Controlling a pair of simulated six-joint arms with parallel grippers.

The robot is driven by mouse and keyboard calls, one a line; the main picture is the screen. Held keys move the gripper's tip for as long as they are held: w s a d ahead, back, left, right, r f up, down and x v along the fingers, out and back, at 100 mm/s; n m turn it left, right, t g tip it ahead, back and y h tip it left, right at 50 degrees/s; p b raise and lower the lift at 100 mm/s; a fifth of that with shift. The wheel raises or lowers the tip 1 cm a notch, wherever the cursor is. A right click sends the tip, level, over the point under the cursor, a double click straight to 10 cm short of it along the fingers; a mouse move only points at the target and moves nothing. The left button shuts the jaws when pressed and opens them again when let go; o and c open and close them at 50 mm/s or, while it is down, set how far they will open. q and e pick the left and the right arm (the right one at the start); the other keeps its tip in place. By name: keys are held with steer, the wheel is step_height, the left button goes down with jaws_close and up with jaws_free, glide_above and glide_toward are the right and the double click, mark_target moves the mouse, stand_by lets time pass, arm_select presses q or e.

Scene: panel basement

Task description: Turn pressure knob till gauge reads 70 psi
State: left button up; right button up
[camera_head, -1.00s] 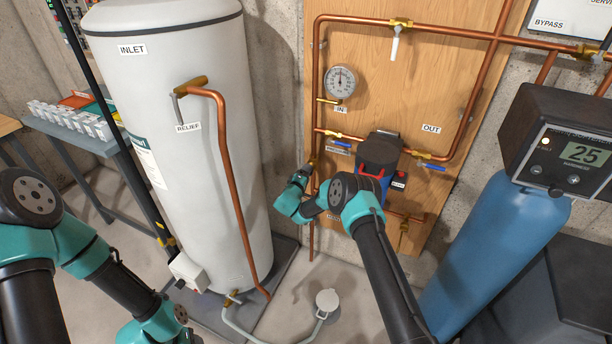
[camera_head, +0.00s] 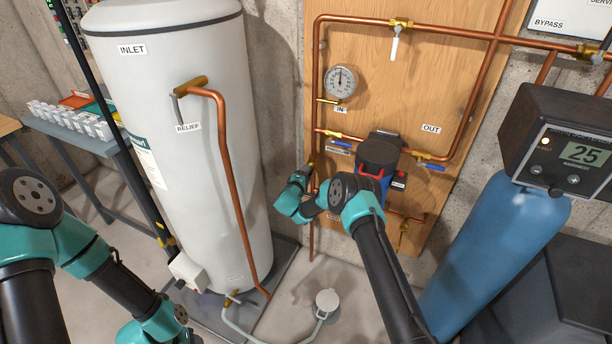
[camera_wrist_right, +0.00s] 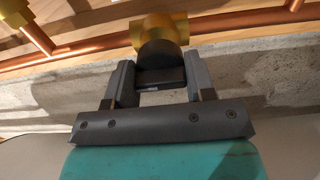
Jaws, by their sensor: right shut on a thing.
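The round pressure gauge (camera_head: 341,82) is on the wooden panel, above the IN label. Its needle points roughly straight up; the numbers are too small to read. The dark pressure knob (camera_wrist_right: 160,66) sits on a brass valve body (camera_wrist_right: 158,28) in the right wrist view. My right gripper (camera_wrist_right: 160,78) is shut on the knob, one finger on each side. In the head view my right gripper (camera_head: 310,171) is at the low left pipe, and my wrist mostly hides the knob. My left arm shows at the lower left, but its gripper is out of frame.
A blue and red pump (camera_head: 378,158) stands close to my right wrist. Copper pipes (camera_head: 400,22) frame the wooden panel. A white tank (camera_head: 180,120) stands to the left, and a blue softener tank (camera_head: 500,250) with a display reading 25 stands to the right.

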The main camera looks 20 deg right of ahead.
steer(key=n, duration=1)
steer(key=shift+n, duration=2)
steer(key=o, duration=0.9)
steer(key=shift+a, duration=0.1)
steer(key=v, duration=1.7)
steer(key=shift+s+a+r, duration=0.1)
steer(key=shift+s, duration=0.05)
